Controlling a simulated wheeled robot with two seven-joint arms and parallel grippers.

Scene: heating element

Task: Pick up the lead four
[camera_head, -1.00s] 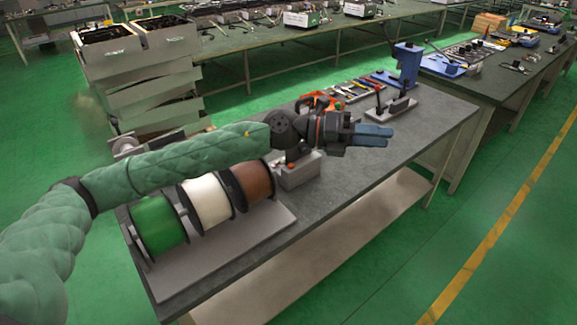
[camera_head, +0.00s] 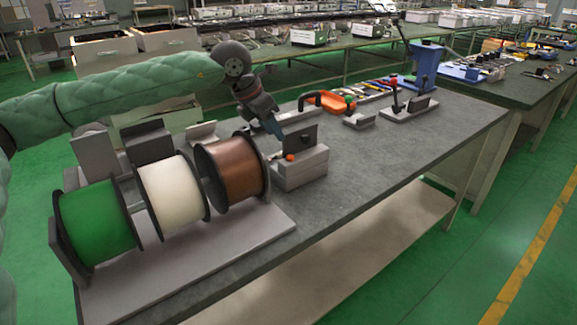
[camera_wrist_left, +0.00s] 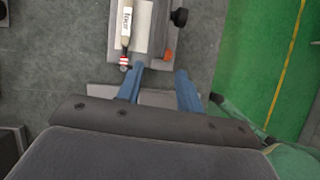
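In the left wrist view a slim lead with a white lettered label (camera_wrist_left: 126,22) lies along the left of a grey box (camera_wrist_left: 113,45). It has a red-and-white striped end; the lettering is too small to read surely, so I cannot confirm it is lead four. My left gripper (camera_wrist_left: 159,88) has its two blue fingers apart, just short of the box, with nothing between them. In the head view the left gripper (camera_head: 272,126) points down behind the grey box with an orange knob (camera_head: 290,157). The lead cannot be made out there. My right gripper is not in view.
Green (camera_head: 95,222), white (camera_head: 172,195) and brown (camera_head: 235,170) spools stand left of the box. An orange tray (camera_head: 325,102), small lever devices (camera_head: 359,119) and a blue machine (camera_head: 427,68) stand farther back. The table (camera_head: 400,147) is clear to the right.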

